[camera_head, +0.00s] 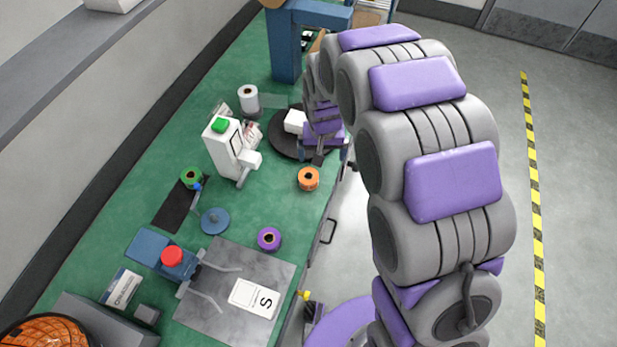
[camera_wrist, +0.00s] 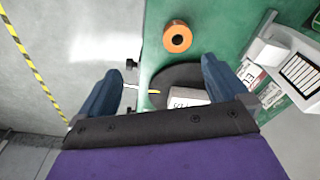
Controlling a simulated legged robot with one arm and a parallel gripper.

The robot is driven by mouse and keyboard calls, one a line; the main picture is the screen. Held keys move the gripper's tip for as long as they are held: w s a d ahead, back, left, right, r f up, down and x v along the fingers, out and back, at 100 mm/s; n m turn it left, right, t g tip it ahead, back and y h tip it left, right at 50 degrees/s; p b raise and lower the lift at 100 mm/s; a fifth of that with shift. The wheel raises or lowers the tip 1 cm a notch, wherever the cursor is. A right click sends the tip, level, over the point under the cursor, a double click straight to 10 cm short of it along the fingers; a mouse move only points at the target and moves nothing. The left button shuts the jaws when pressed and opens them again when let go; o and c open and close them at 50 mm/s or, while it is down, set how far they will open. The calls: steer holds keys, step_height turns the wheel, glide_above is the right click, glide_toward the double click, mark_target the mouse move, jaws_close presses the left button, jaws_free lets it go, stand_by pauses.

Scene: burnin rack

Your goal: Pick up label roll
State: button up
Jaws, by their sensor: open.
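Several rolls lie on the green bench, and I cannot tell which one is the label roll. An orange roll (camera_head: 308,179) stands near the bench's front edge; it also shows in the wrist view (camera_wrist: 177,38), beyond my fingertips. A purple roll (camera_head: 269,238), a green roll (camera_head: 191,177) and a white roll (camera_head: 248,98) stand apart from it. My gripper (camera_wrist: 160,82) is open, its two blue fingers spread wide with nothing held. It hangs by the bench edge near a dark round mat (camera_wrist: 170,75). In the head view my gripper (camera_head: 320,152) is partly hidden by my arm.
A white box (camera_head: 294,121) sits on the round mat, close to my gripper. A white label printer (camera_head: 230,146) stands behind the orange roll. A blue post (camera_head: 284,45) rises at the far end. A grey plate (camera_head: 232,305) with a white card lies nearer. Bench around the orange roll is clear.

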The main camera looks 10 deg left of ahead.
glide_toward(308, 177)
steer(key=shift+s+d+f+b, duration=0.1)
steer(key=shift+s+f+b, duration=0.8)
steer(key=shift+f, duration=0.1)
steer(key=shift+w+f+b, duration=0.2)
steer(key=shift+w+f, duration=0.05)
steer(key=shift+f, duration=0.7)
steer(key=shift+w+f+b, duration=0.2)
steer(key=shift+f, duration=0.75)
steer(key=shift+w+f+b, duration=0.2)
steer(key=shift+w+f, duration=0.05)
steer(key=shift+f, duration=0.75)
steer(key=shift+r, duration=0.1)
steer(key=c, duration=1.1)
